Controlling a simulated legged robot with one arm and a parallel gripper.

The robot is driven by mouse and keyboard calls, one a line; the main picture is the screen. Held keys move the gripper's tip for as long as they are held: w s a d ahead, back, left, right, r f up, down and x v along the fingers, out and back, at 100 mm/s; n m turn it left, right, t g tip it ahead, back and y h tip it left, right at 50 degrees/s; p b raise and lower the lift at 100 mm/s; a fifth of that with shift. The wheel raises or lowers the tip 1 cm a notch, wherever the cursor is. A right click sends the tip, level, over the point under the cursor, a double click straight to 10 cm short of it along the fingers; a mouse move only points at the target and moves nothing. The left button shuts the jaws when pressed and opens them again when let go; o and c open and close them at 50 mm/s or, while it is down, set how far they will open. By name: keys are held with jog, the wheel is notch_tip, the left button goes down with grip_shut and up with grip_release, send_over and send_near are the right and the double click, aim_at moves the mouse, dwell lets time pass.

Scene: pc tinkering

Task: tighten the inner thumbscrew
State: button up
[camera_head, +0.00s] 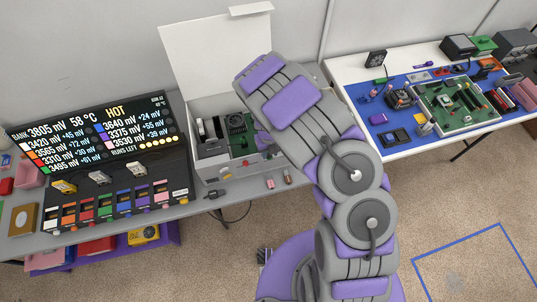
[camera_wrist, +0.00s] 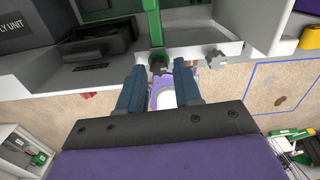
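The open grey PC case (camera_head: 222,165) stands on the left bench with its white lid raised. In the wrist view a green card (camera_wrist: 152,25) runs down to the case edge (camera_wrist: 185,52). A small dark thumbscrew (camera_wrist: 159,68) is at the lower end of the card. A grey lobed thumbscrew (camera_wrist: 215,60) is to its right. My gripper (camera_wrist: 159,76) is open, with its blue fingertips on either side of the dark thumbscrew; I cannot tell whether they touch it. In the head view my arm hides the fingers and both thumbscrews.
A black power supply unit (camera_wrist: 95,45) is inside the case at left. A display panel (camera_head: 95,130) and a row of coloured slots (camera_head: 110,208) are left of the case. The right table (camera_head: 345,72) holds boards and tools. Carpet (camera_head: 445,205) is clear between the tables.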

jog(key=shift+r, duration=0.1)
dwell(0.3)
notch_tip(320, 180, up, 6)
jog(key=shift+a+f+p, duration=0.1)
jog(key=shift+p, duration=1.05)
notch_tip(320, 180, up, 17)
jog(key=shift+r, duration=0.1)
